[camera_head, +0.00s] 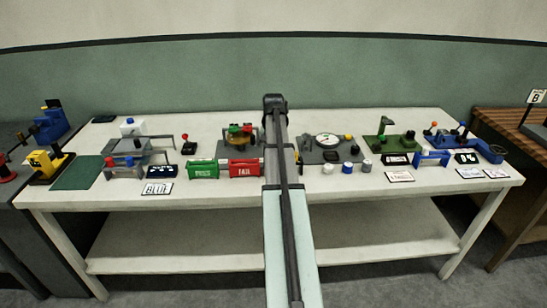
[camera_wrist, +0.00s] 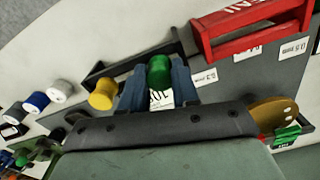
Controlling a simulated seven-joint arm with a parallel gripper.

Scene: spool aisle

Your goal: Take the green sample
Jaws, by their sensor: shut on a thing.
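A green sample (camera_wrist: 159,69), a small round spool, is between the two blue-grey fingers of my gripper (camera_wrist: 158,86) in the wrist view. The fingers are shut on it, one on each side. A white label shows just below the sample. I cannot tell whether the sample is clear of the surface under it. In the head view my own arm covers the gripper and this sample. Another green piece (camera_head: 234,129) shows left of my arm, on the brass-coloured round fixture.
A yellow spool (camera_wrist: 102,95) is close left of the fingers. A red tray (camera_wrist: 250,28) stands at the upper right. Blue (camera_wrist: 59,91) and white spools stand at the left. In the head view a green tray (camera_head: 203,169) and a round dial (camera_head: 327,140) flank my arm.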

